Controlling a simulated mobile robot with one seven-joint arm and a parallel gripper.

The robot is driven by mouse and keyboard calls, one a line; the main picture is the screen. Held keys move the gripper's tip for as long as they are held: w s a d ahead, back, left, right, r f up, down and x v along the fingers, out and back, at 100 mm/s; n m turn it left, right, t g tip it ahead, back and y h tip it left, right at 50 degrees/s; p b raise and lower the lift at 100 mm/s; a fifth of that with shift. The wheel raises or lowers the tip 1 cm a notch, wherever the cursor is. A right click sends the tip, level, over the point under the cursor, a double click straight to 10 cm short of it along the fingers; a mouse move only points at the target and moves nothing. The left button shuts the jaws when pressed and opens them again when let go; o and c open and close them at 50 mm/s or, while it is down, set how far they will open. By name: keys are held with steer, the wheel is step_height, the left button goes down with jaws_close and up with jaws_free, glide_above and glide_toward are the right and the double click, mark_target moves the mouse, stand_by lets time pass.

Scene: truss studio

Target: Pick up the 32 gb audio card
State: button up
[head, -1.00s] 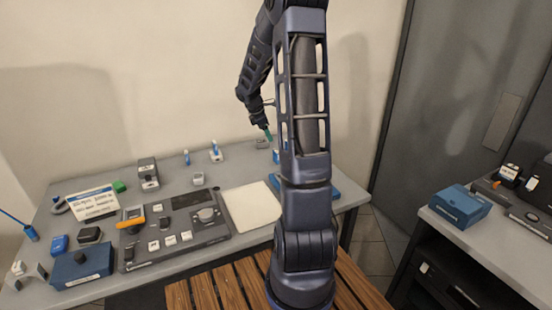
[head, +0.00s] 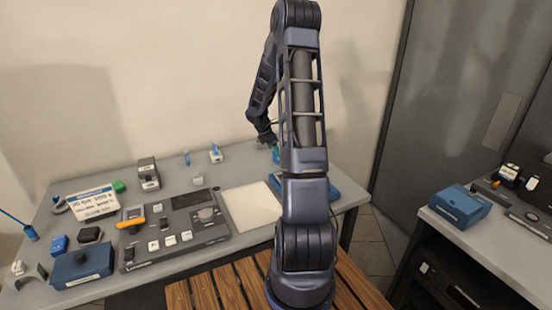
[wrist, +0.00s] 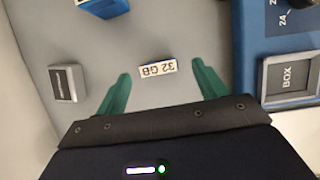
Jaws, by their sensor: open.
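The 32 GB audio card (wrist: 157,69) shows in the wrist view as a small white label reading "32 GB", upside down, on the grey table. My gripper (wrist: 161,67) is open, with one green finger on each side of the card and a gap between the card and each finger. The height of the fingertips above the card is hard to tell. In the head view my gripper (head: 276,154) is low over the back right of the table, partly behind my arm, and the card cannot be made out there.
In the wrist view, a grey labelled block (wrist: 68,83) lies left, a blue block (wrist: 103,6) stands at the top, and a blue device with a grey "BOX" frame (wrist: 291,77) lies close right. In the head view, a control panel (head: 172,230) and white pad (head: 252,204) occupy the table's front.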

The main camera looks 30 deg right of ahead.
mark_target(276, 157)
steer(key=shift+x, duration=2.6)
steer(key=c, duration=1.1)
steer(key=shift+o, duration=0.2)
steer(key=shift+r, duration=0.15)
